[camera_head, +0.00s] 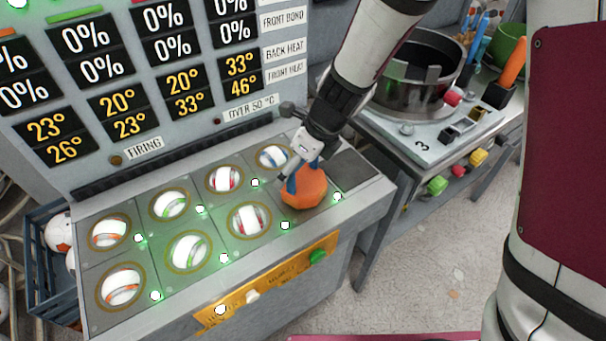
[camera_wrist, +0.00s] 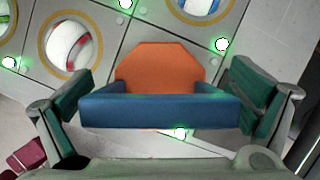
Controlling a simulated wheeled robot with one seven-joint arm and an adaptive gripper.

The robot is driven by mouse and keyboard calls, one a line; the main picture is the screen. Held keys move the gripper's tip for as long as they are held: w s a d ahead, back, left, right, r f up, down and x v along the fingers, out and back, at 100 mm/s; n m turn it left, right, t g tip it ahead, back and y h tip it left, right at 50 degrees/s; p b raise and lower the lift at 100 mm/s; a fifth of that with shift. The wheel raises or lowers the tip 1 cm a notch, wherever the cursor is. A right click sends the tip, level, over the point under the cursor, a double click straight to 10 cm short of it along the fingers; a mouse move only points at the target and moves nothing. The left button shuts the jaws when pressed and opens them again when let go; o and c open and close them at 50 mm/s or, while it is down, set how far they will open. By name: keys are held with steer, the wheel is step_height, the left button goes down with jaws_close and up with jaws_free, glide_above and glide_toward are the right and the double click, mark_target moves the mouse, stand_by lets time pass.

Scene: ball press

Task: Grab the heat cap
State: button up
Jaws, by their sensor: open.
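The heat cap is an orange octagonal piece (camera_head: 304,188) with a blue handle, sitting at the right end of the front row on the press top. In the wrist view its orange body (camera_wrist: 160,66) lies behind the wide blue handle (camera_wrist: 160,109). My gripper (camera_head: 299,178) is over the cap. In the wrist view my gripper (camera_wrist: 160,105) is open, with one green-padded finger on each side of the blue handle.
Several striped balls sit in round sockets on the press top (camera_head: 150,236). A display panel (camera_head: 150,70) rises behind. A yellow button strip (camera_head: 270,283) runs along the front. A blue crate (camera_head: 52,262) stands left; a bench with a round pot (camera_head: 415,75) stands right.

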steer(key=shift+f, duration=0.1)
steer(key=shift+c, duration=0.2)
steer(key=c, duration=1.7)
steer(key=shift+r, duration=0.2)
steer(key=shift+c, duration=0.3)
